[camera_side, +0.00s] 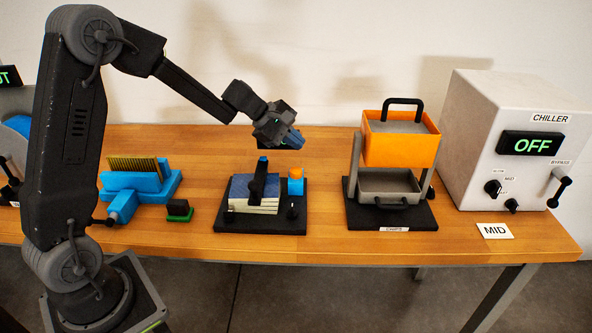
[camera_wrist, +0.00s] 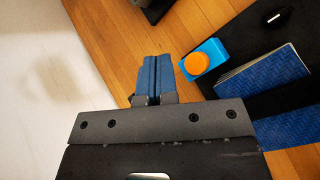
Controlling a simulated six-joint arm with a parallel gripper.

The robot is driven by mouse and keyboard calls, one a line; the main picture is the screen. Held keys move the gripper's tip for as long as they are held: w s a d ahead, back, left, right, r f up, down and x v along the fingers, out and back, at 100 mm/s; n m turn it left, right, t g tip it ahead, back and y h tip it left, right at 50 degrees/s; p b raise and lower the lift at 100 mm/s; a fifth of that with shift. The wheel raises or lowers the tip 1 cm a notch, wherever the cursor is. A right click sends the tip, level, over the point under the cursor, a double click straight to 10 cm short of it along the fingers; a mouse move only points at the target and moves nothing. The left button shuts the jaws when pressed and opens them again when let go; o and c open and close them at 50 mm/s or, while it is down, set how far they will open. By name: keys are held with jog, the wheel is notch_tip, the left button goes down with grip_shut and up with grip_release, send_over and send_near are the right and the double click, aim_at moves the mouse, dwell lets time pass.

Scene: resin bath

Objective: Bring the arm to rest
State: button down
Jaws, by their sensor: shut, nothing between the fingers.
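My gripper (camera_side: 293,139) is in the air above the back of the table, up and to the right of the black fixture with the blue-topped stack. Its two blue fingers are together with nothing between them. In the wrist view the shut fingers (camera_wrist: 151,76) show over bare wood, left of a blue block with an orange round top (camera_wrist: 196,63). My arm reaches from the left and is bent, with the gripper clear of everything below.
The black fixture (camera_side: 225,222) holds a blue-topped stack (camera_side: 252,203). An orange bin (camera_side: 401,150) stands over a grey tray (camera_side: 385,181). A blue vise (camera_side: 125,205) is at left.

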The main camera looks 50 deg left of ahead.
jog(key=s+d+r+m+g, duration=0.2)
jog(key=s+d+r+m, duration=0.65)
jog(key=s, duration=0.35)
jog(key=s+m+y, duration=0.5)
jog(key=s+m, duration=0.5)
jog(key=s, duration=0.8)
jog(key=shift+s+a+r+m+y, duration=0.2)
jog(key=shift+a+r+m+y, duration=0.15)
jog(key=shift+a+y, duration=0.05)
jog(key=shift+w, duration=0.1)
dwell(1.4)
